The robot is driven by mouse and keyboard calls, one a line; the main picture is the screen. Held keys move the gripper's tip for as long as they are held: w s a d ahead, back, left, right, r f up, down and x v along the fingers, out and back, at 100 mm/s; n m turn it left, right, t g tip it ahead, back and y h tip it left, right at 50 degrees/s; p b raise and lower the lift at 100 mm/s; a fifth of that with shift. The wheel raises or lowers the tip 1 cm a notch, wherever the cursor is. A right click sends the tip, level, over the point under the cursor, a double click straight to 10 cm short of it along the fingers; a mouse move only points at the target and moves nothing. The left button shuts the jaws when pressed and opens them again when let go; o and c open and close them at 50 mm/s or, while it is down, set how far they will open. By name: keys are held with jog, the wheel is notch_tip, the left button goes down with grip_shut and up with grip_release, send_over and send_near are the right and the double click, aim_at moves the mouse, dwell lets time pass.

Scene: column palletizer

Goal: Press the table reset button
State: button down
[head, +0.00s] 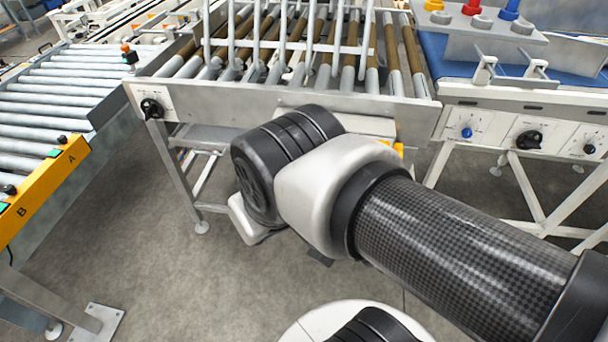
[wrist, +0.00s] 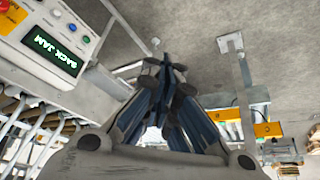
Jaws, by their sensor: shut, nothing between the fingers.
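I cannot read a label that marks one as the table reset button. My gripper (wrist: 166,68) is shut and empty, with its dark fingertips together to the right of the panel, apart from the buttons. In the head view my own arm hides the gripper.
In the head view a roller table (head: 290,100) with a black knob (head: 151,108) stands behind my arm. A roller conveyor with a yellow panel (head: 45,185) is at left. A blue-belt conveyor with a blue knob (head: 466,132) is at right.

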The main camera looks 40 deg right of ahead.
jog(key=w+d+f+m+t+h+p, duration=0.1)
jog(key=w+d, duration=0.4)
jog(key=w, duration=0.3)
jog(key=w+d+f+h+p, duration=0.1)
jog(key=w+d+p, duration=0.1)
jog(key=w+d, duration=0.5)
jog(key=w+d+f+t+p, duration=0.2)
jog(key=w+d+f, duration=0.6)
jog(key=w+f, duration=0.35)
jog(key=w+d+f+m+p, duration=0.1)
jog(key=w+d+f, duration=0.1)
jog(key=d+f, duration=0.4)
jog(key=s+f+m+t+p, duration=0.1)
jog(key=s+f, duration=0.3)
jog(key=f, duration=0.6)
jog(key=s+f+m+t+p, duration=0.1)
jog(key=s+f+t+p, duration=0.1)
jog(key=f, duration=0.8)
jog(key=s+t, duration=0.1)
jog(key=s, duration=0.1)
jog(key=shift+s+f+m, duration=0.3)
jog(key=shift+s+f, duration=0.05)
jog(key=shift+d, duration=0.1)
